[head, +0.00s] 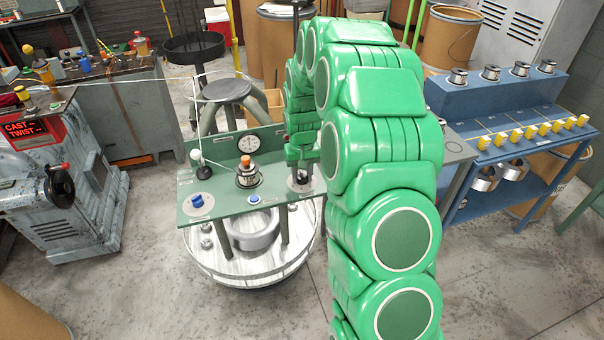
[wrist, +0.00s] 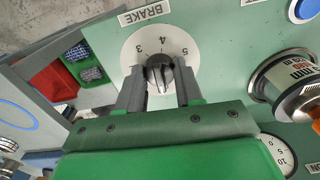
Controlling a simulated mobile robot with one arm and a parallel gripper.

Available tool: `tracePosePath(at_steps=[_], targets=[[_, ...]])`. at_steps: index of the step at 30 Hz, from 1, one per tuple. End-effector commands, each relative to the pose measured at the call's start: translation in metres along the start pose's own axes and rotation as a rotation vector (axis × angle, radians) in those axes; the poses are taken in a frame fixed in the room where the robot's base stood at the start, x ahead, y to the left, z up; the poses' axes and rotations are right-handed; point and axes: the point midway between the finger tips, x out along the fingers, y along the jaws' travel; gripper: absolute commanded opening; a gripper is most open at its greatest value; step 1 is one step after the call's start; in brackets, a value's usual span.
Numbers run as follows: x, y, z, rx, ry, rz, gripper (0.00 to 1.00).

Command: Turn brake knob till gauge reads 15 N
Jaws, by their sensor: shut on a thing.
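The brake knob (wrist: 159,72) is dark and round, on a white dial plate (wrist: 132,52) marked with numbers, 3, 4 and 5 among those showing, under an upside-down BRAKE label. My gripper (wrist: 160,85) is shut on the knob, one grey finger on each side. In the head view my gripper (head: 302,152) points down over the right end of the green panel, hiding the knob. The round gauge (head: 248,144) stands on the panel's backboard; its needle is too small to read surely. In the wrist view the gauge (wrist: 280,154) is partly cut off by my gripper.
A white wire runs in from the left machine. A blue bench (head: 500,150) stands at right.

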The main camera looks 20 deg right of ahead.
Motion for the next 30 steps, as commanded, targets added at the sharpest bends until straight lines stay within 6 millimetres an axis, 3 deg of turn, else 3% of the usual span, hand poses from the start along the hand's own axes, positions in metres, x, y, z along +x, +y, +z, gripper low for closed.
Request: tracePosePath(at_steps=[23,24,28,30], targets=[[-0.0001,-0.0003,0.0001,-0.099,0.0,0.0,0.05],[-0.0001,-0.0003,0.0001,-0.099,0.0,0.0,0.42],[0.0,-0.0002,0.0001,-0.098,0.0,0.0,0.61],[-0.0001,-0.0001,0.0001,-0.098,0.0,0.0,0.61]])
